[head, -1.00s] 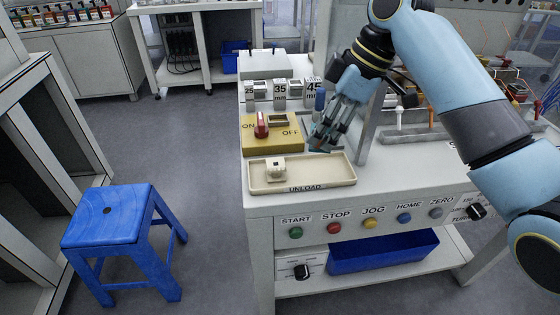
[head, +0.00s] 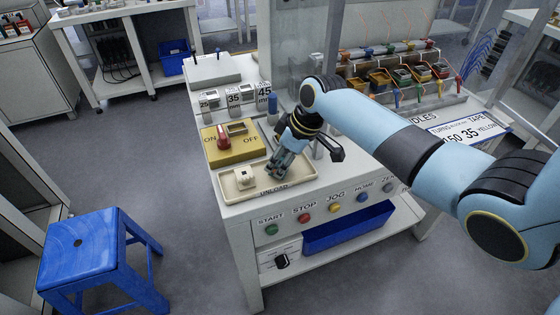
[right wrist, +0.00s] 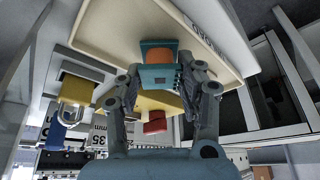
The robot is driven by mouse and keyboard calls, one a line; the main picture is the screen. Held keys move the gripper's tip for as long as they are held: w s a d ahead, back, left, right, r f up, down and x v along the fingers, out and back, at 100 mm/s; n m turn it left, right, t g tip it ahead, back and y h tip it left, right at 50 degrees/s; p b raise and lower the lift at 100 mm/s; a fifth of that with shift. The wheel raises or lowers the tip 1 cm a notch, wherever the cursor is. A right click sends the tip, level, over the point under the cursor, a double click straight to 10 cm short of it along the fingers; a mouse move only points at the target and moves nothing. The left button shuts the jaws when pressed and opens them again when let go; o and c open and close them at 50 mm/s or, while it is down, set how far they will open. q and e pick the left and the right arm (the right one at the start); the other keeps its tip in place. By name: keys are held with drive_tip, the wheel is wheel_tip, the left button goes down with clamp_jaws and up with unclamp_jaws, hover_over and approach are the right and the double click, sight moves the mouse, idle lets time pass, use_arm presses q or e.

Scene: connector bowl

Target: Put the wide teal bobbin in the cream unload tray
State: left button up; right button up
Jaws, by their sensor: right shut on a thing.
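The wide teal bobbin (right wrist: 158,76), with an orange-brown winding, sits between the fingertips of my right gripper (right wrist: 163,84) in the right wrist view. My right gripper (head: 277,174) is shut on it, over the right part of the cream unload tray (head: 228,197) in the head view. The tray's cream floor also shows beyond the bobbin in the right wrist view (right wrist: 118,32). The head view hardly shows the bobbin behind the fingers, and I cannot tell whether it touches the tray floor. My left gripper is not in view.
A small white bobbin (head: 245,180) stands in the left part of the tray. Behind the tray is a yellow block (head: 240,151) with a red ON/OFF switch (head: 223,139). A blue stool (head: 90,245) is at the lower left.

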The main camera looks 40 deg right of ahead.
drive_tip(key=shift+f, duration=0.15)
drive_tip(key=shift+f, duration=0.1)
drive_tip(key=o, duration=1.1)
drive_tip(key=shift+r, duration=0.2)
drive_tip(key=p+v, duration=0.1)
drive_tip(key=v, duration=1)
drive_tip(key=shift+s+r, duration=0.15)
drive_tip(key=shift+r, duration=0.2)
drive_tip(key=shift+d, duration=0.1)
